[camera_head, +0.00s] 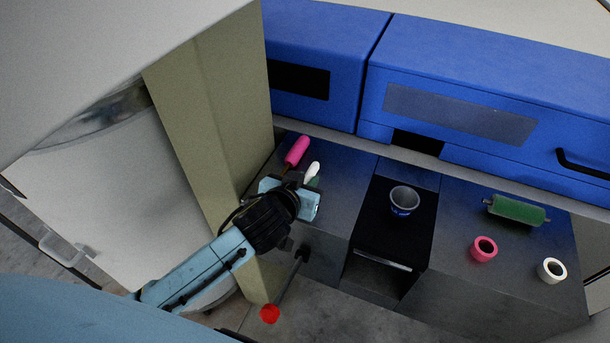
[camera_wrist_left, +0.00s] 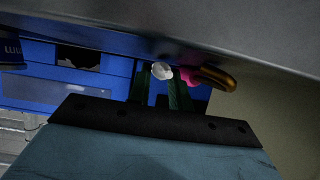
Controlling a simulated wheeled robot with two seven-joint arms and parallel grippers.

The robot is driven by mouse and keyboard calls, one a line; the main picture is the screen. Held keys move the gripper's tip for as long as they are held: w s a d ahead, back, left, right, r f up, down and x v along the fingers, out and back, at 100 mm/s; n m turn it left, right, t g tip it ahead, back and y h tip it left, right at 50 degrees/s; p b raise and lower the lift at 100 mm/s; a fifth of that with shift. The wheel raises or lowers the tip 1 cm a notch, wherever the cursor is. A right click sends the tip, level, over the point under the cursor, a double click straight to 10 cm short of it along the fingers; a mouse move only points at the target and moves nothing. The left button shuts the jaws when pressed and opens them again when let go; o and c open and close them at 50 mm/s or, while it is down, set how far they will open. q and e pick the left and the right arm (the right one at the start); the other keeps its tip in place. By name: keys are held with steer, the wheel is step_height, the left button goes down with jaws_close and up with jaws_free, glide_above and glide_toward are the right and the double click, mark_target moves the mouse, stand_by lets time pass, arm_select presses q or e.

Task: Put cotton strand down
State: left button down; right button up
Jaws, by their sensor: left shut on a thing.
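The cotton strand (camera_head: 313,168) is a small white piece at the tips of my left gripper (camera_head: 311,182), over the left part of the dark worktop. The left gripper is shut on it. In the left wrist view the white end of the strand (camera_wrist_left: 162,70) shows between the two dark green fingers (camera_wrist_left: 160,92); the rest is hidden. I cannot tell whether the strand touches the worktop (camera_head: 345,185). My right gripper is not in view.
A pink item (camera_head: 297,150) with a brown handle lies just beyond the left gripper. A grey-blue cup (camera_head: 404,201) stands on the black middle section. A green roller (camera_head: 516,210), pink ring (camera_head: 484,249) and white ring (camera_head: 551,270) are at right. Blue machines (camera_head: 480,95) line the back.

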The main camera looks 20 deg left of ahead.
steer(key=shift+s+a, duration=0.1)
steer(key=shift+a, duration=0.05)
arm_select(q)
steer(key=c, duration=1.3)
jaws_free()
steer(key=shift+f, duration=0.1)
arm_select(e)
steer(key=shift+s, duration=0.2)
arm_select(q)
steer(key=shift+r, duration=0.25)
steer(key=shift+p+v, duration=0.85)
steer(key=shift+v, duration=5.1)
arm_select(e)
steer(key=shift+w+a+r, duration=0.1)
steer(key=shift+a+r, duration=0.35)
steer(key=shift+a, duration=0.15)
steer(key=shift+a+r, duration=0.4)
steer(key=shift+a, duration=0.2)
arm_select(q)
steer(key=shift+d, duration=0.15)
